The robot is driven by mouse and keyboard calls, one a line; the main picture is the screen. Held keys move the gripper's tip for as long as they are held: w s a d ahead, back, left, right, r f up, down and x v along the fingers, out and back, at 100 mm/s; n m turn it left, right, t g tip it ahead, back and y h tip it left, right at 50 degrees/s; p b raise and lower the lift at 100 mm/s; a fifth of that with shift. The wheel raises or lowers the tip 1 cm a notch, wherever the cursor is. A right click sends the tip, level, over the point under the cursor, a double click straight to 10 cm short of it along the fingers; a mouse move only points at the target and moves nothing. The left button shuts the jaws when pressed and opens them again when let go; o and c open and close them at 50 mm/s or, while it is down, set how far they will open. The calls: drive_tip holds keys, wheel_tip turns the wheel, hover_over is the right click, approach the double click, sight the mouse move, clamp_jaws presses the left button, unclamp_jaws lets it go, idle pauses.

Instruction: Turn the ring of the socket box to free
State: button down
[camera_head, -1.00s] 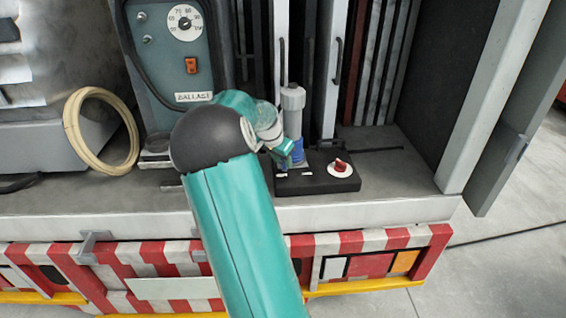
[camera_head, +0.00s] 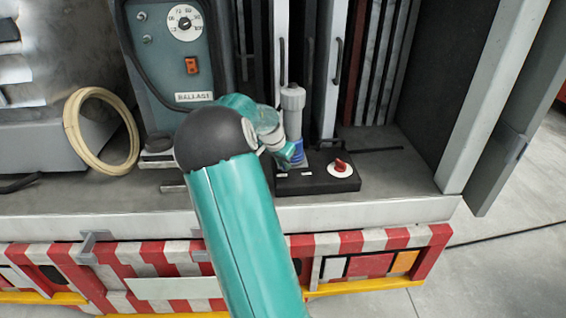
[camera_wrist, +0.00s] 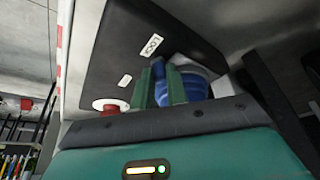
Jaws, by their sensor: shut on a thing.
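The socket box (camera_head: 318,184) is a low black box on the truck's shelf, with white labels. Its blue ring (camera_head: 298,153) circles the foot of an upright grey plug (camera_head: 293,108). My gripper (camera_head: 287,157) is at the ring's left front side. In the wrist view, the two green fingers (camera_wrist: 168,86) are shut on the blue ring (camera_wrist: 196,84), with blue between them and more to their right. Fingers and wrist hide part of the ring. Small labels on the box (camera_wrist: 110,50) show there, but I cannot read which mark the ring points to.
A red knob (camera_head: 340,165) on a white disc sits on the box's right part. Upright locker doors with handles stand just behind the box. The shelf right of it is mostly clear.

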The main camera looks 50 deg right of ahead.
drive_tip(key=shift+s+d+n+t, duration=0.2)
drive_tip(key=shift+s+n+t, duration=0.05)
drive_tip(key=shift+s+n, duration=0.25)
drive_tip(key=shift+s+d+n+t, duration=0.15)
drive_tip(key=shift+s+n+t, duration=0.15)
drive_tip(key=shift+n, duration=0.3)
drive_tip(key=n, duration=0.1)
drive_tip(key=s+d+n+t, duration=0.1)
drive_tip(key=shift+s+n, duration=0.3)
drive_tip(key=shift+s+d+n+t+y, duration=0.4)
drive_tip(key=shift+s+d+n, duration=0.25)
drive_tip(key=shift+n, duration=0.55)
drive_tip(key=shift+s+d+n+t+y, duration=0.2)
drive_tip(key=shift+d+n, duration=0.2)
drive_tip(key=shift+n, duration=0.3)
drive_tip(key=shift+s+d+n+t+y, duration=0.15)
drive_tip(key=shift+d+n, duration=0.2)
drive_tip(key=shift+n, duration=0.35)
drive_tip(key=c, duration=1.4)
unclamp_jaws()
drive_tip(key=shift+r, duration=0.1)
